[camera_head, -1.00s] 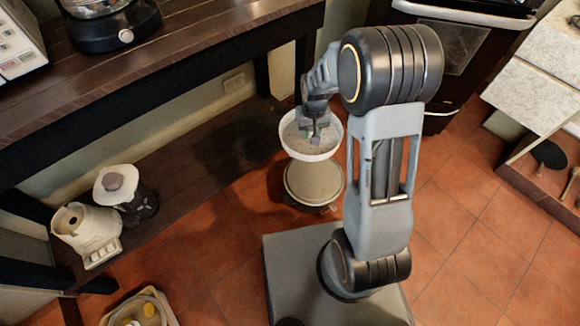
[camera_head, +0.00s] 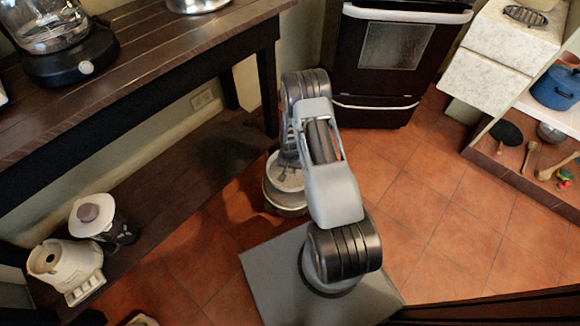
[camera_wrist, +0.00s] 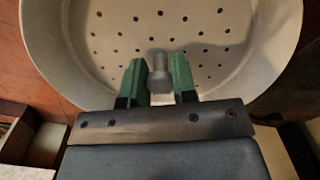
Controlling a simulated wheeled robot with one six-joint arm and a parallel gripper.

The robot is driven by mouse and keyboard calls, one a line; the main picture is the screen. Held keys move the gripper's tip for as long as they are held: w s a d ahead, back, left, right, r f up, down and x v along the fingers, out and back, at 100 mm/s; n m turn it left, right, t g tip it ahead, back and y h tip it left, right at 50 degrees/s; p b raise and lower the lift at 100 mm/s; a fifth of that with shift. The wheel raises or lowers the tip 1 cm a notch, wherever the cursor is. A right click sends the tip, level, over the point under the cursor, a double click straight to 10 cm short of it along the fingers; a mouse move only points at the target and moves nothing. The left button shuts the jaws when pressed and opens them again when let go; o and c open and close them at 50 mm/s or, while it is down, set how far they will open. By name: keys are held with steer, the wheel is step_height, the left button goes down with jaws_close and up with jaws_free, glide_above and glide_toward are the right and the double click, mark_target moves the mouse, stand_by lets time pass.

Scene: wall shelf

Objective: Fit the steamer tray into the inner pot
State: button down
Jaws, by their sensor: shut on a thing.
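My gripper (camera_wrist: 158,82) is shut on the grey central post of the steamer tray. The steamer tray (camera_wrist: 110,16) is a pale round dish with a raised rim and small holes in its floor. In the head view the tray (camera_head: 272,172) hangs below my arm, which partly hides it. A silver metal vessel (camera_head: 197,4) on the dark wooden table is cut off by the top edge. It may be the inner pot, but I cannot tell.
A round bin or stool (camera_head: 285,208) is below the tray. The dark table (camera_head: 150,62) has a glass appliance (camera_head: 62,70); its lower shelf (camera_head: 185,185) holds a cream appliance (camera_head: 62,268). An oven (camera_head: 395,60) and a blue pot (camera_head: 556,88) are farther right. Tiled floor is open.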

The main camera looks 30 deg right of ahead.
steer(key=shift+f+b, duration=4.9)
steer(key=shift+f, duration=1.8)
steer(key=shift+f+b, duration=0.45)
steer(key=shift+b, duration=0.1)
steer(key=c, duration=0.8)
jaws_free()
steer(key=shift+c, duration=0.2)
steer(key=shift+r, duration=0.15)
step_height(320, 180, up, 14)
steer(key=p, duration=0.6)
steer(key=shift+f, duration=0.2)
